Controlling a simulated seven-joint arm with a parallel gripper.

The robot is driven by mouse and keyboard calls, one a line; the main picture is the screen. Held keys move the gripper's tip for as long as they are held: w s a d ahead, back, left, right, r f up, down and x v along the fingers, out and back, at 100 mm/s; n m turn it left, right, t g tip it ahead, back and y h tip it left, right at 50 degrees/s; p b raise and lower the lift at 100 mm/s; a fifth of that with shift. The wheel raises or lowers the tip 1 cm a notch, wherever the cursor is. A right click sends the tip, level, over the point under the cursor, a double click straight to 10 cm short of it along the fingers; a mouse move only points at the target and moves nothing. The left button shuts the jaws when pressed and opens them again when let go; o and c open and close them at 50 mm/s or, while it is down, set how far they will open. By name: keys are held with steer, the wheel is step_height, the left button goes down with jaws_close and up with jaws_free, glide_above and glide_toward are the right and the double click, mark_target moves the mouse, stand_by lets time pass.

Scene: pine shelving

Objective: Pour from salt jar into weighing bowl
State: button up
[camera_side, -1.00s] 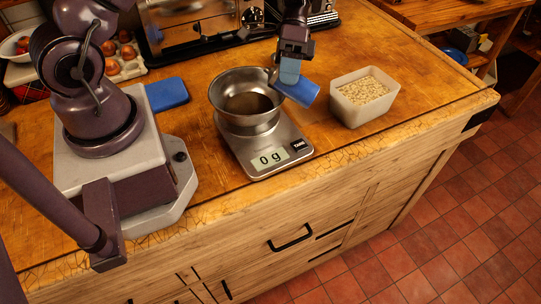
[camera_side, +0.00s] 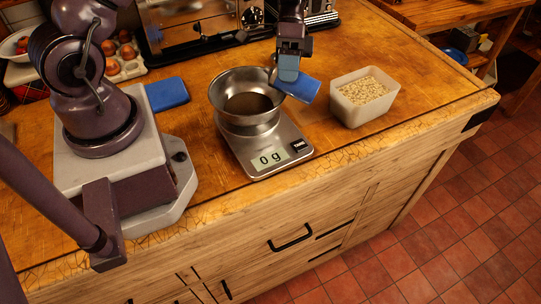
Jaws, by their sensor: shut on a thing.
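A blue salt jar (camera_side: 304,88) is tilted well over, just to the right of the bowl's rim. My gripper (camera_side: 288,66) comes down from the top and is shut on the jar. The jar's mouth and its contents cannot be made out. The metal weighing bowl (camera_side: 228,82) stands upright on a kitchen scale (camera_side: 247,150). The scale's display reads 0 g. No salt stream is visible.
A white square tub (camera_side: 345,108) of pale grains stands right of the jar. A blue flat block (camera_side: 167,94) lies left of the bowl. An egg tray (camera_side: 128,72) and a metal appliance (camera_side: 190,28) are behind. The counter's front edge is close to the scale.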

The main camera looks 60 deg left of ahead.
steer(key=shift+r+h, duration=0.2)
steer(key=shift+h, duration=0.2)
steer(key=shift+r+m, duration=0.1)
steer(key=shift+m, duration=0.2)
steer(key=shift+r+m+t+h, duration=0.25)
steer(key=shift+m+t+h, duration=0.05)
steer(key=shift+h, duration=0.1)
stand_by(3.4)
steer(key=shift+f, duration=0.1)
stand_by(2.2)
steer(key=shift+f+n+g+y, duration=0.5)
steer(key=shift+n+y, duration=0.2)
steer(key=shift+y, duration=0.2)
steer(key=shift+f+n+g+y, duration=0.2)
steer(key=shift+n+g+y, duration=0.3)
steer(key=shift+n+y, duration=0.1)
